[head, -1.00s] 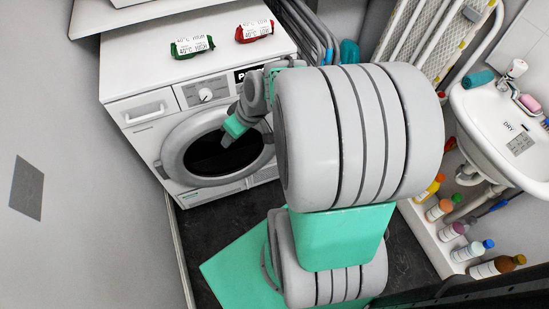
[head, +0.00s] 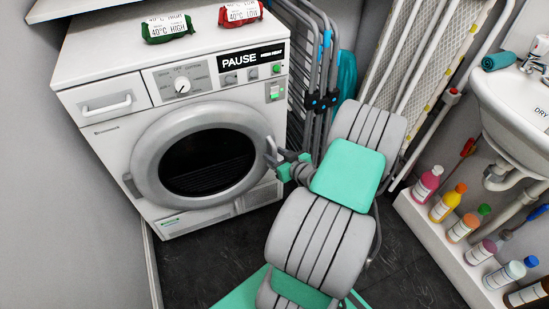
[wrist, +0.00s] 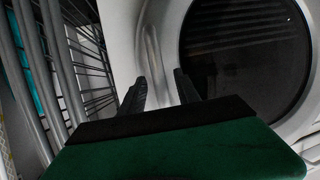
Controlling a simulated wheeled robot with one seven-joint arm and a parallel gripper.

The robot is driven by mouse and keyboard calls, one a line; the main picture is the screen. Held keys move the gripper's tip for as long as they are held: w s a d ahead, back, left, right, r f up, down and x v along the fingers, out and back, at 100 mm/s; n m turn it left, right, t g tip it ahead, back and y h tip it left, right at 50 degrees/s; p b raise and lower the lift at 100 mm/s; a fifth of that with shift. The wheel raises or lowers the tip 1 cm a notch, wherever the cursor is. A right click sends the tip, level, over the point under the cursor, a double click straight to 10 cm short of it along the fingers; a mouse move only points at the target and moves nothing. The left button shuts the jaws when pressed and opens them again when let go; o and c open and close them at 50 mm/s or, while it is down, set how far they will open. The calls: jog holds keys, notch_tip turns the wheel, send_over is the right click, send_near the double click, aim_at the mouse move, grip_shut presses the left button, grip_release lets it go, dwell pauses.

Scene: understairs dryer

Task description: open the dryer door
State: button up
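The white dryer (head: 105,145) stands at the left in the head view. Its round door has a thick grey rim (head: 150,165) around dark glass (head: 208,162) and looks shut. My gripper (head: 270,152) is at the right edge of the door rim. In the wrist view my gripper (wrist: 162,92) has its two dark fingers apart, with nothing seen between them. They point at the pale door rim (wrist: 152,45), where a vertical ridge or recess shows just beyond the fingertips. The glass (wrist: 245,60) is to their right. I cannot tell whether the fingers touch the rim.
A folded drying rack (head: 318,70) stands close to the dryer's right side; its bars also show in the wrist view (wrist: 45,70). Several bottles (head: 440,205) stand on a ledge below the sink (head: 510,95) at the right. Green (head: 168,27) and red (head: 240,13) labelled packets lie on the dryer.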

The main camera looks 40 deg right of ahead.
jog(key=shift+w+f, duration=0.1)
jog(key=shift+w, duration=0.25)
jog(key=shift+c, duration=0.3)
grip_shut()
dwell(0.9)
